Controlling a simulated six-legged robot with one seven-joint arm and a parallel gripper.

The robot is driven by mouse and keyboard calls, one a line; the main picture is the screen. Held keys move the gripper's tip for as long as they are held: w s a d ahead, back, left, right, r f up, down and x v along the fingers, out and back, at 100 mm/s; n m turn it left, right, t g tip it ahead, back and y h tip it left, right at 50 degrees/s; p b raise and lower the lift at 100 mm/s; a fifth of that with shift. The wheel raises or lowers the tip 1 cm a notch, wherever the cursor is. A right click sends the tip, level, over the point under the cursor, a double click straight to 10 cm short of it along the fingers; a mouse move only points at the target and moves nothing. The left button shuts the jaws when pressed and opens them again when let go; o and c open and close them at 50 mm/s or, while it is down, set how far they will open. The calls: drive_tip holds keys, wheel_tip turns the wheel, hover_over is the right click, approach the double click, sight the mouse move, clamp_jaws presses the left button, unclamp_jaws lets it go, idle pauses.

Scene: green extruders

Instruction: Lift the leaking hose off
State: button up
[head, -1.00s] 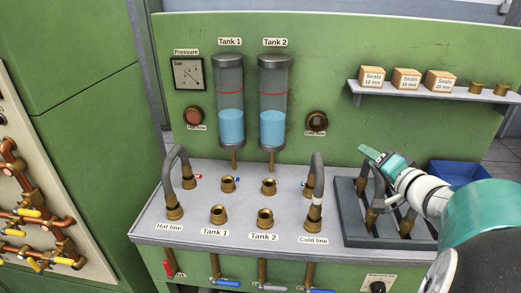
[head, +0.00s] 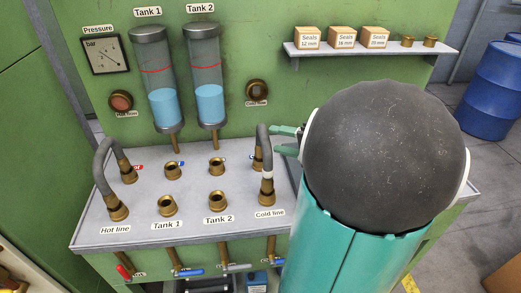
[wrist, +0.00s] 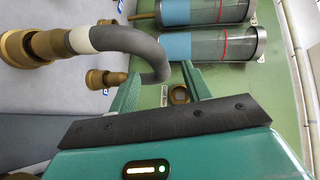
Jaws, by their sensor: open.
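Two grey arched hoses with brass end fittings stand on the bench. One is the hot line hose (head: 104,155) at the left. The other is the cold line hose (head: 263,140) at the right, with a white band above its front fitting. No drip shows on either, so I cannot tell which leaks. My gripper (head: 281,141) is open just right of the cold line hose's upper part, fingers pointing left toward it. In the wrist view, the hose's bend (wrist: 158,66) appears between the two green fingers, not gripped. Contact cannot be told.
Bare brass ports for Tank 1 (head: 167,206) and Tank 2 (head: 219,201) stand between the hoses. Two tanks (head: 204,80) and a pressure gauge (head: 104,56) are on the green panel behind. A shelf (head: 375,49) holds seal boxes. My arm hides the bench's right side.

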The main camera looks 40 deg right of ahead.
drive_tip(key=x, duration=0.7)
drive_tip(key=shift+f, duration=0.1)
clamp_jaws()
